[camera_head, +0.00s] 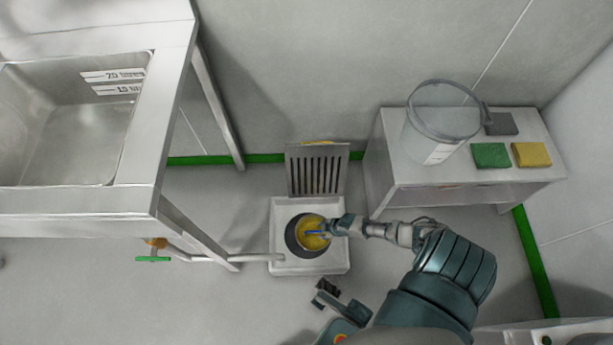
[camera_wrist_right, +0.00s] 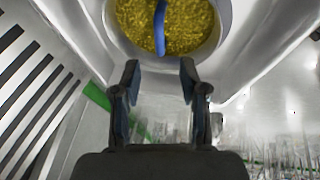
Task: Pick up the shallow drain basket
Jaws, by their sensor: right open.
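The shallow drain basket (camera_head: 314,241) sits in the dark round drain opening of a white floor basin. It is round, holds grainy yellow material and has a blue handle across its top. My right gripper (camera_head: 325,229) is over the basket's right side. Its two fingers (camera_wrist_right: 160,80) are apart; whether one touches the handle is unclear. A dark jaw-like part near the bottom centre may be my left gripper (camera_head: 328,294); its jaw state is unclear.
A slotted grate (camera_head: 317,172) stands tilted behind the white basin (camera_head: 283,212). A pipe (camera_head: 225,257) with a green-handled valve runs in from the left, below a steel sink (camera_head: 70,130). At right a low table (camera_head: 395,180) bears a clear bucket (camera_head: 437,130) and coloured cloths.

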